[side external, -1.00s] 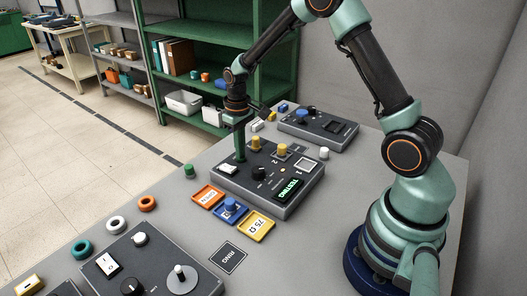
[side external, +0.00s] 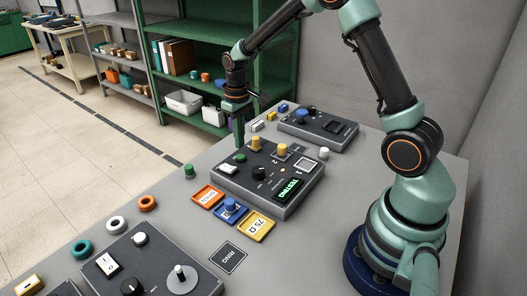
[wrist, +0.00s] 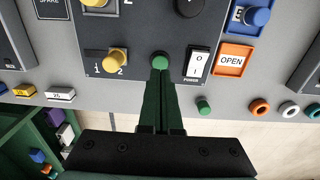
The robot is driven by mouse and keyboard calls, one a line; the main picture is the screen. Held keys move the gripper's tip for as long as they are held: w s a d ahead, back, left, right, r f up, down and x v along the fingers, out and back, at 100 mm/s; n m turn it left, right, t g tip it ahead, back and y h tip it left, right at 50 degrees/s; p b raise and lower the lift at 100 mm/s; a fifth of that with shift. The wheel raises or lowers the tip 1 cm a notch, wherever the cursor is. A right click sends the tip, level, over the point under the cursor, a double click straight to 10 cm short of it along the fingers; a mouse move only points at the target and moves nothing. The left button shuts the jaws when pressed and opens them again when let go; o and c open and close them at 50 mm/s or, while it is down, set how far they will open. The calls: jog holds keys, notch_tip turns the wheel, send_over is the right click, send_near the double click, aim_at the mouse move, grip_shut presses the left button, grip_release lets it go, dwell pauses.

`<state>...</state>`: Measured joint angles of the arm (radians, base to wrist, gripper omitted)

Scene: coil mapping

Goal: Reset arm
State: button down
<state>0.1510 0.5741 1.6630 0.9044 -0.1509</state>
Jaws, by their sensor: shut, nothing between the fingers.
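My gripper (side external: 239,138) is shut and empty, pointing down above the far-left part of the dark tester box (side external: 262,190). A round green button (side external: 240,158) on the box lies just below the fingertips, with a small gap. In the wrist view the shut fingers (wrist: 160,78) end at the green button (wrist: 160,61). The box has two yellow knobs, one standing at the back (side external: 254,143) and one to its right (side external: 281,150). Its display (side external: 288,190) is lit green and seems to read TESTING. A white power switch (wrist: 198,64) sits beside the button.
An orange OPEN tray (side external: 207,197), a blue tray (side external: 222,217) with a blue knob in it and a yellow tray (side external: 257,226) line the box's front. A green peg (side external: 189,170) stands left. Other control boxes stand behind (side external: 318,128) and front left (side external: 150,262). Shelves stand beyond the table.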

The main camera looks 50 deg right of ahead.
aim_at(241, 157)
jog(key=shift+r, duration=1.45)
jog(key=shift+r, duration=0.1)
jog(key=s+a+r+t, duration=0.2)
jog(key=s+a+r, duration=0.1)
jog(key=s+r, duration=0.3)
jog(key=s+a+r+t, duration=0.3)
jog(key=s+r, duration=0.4)
jog(key=s, duration=0.3)
jog(key=shift+a+r+t, duration=0.15)
jog(key=shift+a+t, duration=0.15)
jog(key=shift+a, duration=0.1)
